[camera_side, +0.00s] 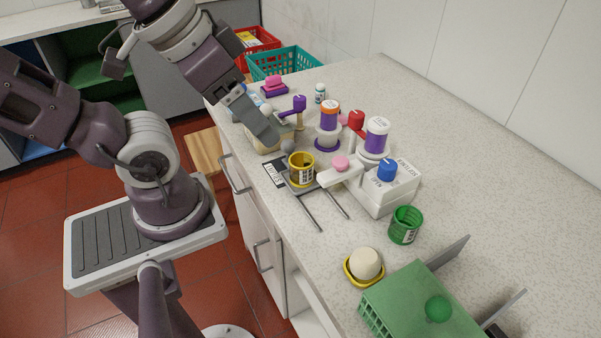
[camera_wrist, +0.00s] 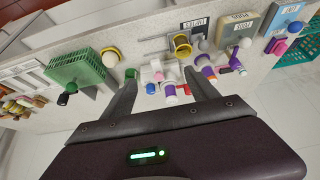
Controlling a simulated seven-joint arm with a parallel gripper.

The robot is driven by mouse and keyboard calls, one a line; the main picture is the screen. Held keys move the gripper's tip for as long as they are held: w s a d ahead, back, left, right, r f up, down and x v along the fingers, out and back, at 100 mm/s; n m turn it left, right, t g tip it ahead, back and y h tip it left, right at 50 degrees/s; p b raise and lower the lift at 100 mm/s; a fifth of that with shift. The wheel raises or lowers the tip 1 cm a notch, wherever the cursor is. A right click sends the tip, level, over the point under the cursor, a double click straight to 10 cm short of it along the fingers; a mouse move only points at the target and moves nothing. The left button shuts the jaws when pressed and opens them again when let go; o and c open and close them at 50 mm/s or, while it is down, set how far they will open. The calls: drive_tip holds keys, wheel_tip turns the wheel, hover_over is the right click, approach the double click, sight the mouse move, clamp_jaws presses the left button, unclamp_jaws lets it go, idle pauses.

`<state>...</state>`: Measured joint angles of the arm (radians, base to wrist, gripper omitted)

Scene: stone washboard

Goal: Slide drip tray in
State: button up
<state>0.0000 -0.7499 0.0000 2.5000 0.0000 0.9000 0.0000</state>
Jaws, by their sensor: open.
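The drip tray (camera_side: 291,187) looks like a small grey tray on two thin metal rails, pulled out in front of a white dispenser (camera_side: 385,190) with a blue knob. A yellow cup (camera_side: 301,170) stands on it, hiding most of its surface. The cup also shows in the wrist view (camera_wrist: 182,46). My gripper (camera_side: 270,132) is in the air above the counter, left of and behind the cup in the side view. In the wrist view my gripper (camera_wrist: 160,76) has its fingers wide apart with nothing held. I cannot tell its exact height above the counter.
Purple-and-white bottles (camera_side: 376,137) and a red-capped post crowd the area behind the tray. A green cup (camera_side: 405,225), a cream ball in a yellow dish (camera_side: 365,264) and a green rack (camera_side: 415,300) stand to the right. Baskets (camera_side: 282,63) stand at the back.

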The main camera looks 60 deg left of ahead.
drive_tip(key=shift+w+a, duration=0.1)
drive_tip(key=shift+w, duration=0.1)
drive_tip(key=c, duration=0.3)
drive_tip(key=w+a+n, duration=0.1)
drive_tip(key=w+a+f+g, duration=0.1)
drive_tip(key=w, duration=0.1)
drive_tip(key=w+a+n+g, duration=0.1)
drive_tip(key=w, duration=0.1)
drive_tip(key=shift+w+f+n, duration=0.2)
drive_tip(key=shift+f+n, duration=0.1)
drive_tip(key=shift+f, duration=0.1)
drive_tip(key=shift+c, duration=1.2)
drive_tip(key=n+g+y, duration=0.2)
drive_tip(key=n+g, duration=0.2)
drive_tip(key=g, duration=0.1)
hover_over(289, 141)
drive_tip(key=d, duration=0.1)
drive_tip(key=f, duration=1)
drive_tip(key=shift+w, duration=0.35)
drive_tip(key=x, duration=0.5)
drive_tip(key=shift+f, duration=0.4)
drive_tip(key=shift+a+f, duration=0.1)
drive_tip(key=shift+f, duration=0.4)
clamp_jaws()
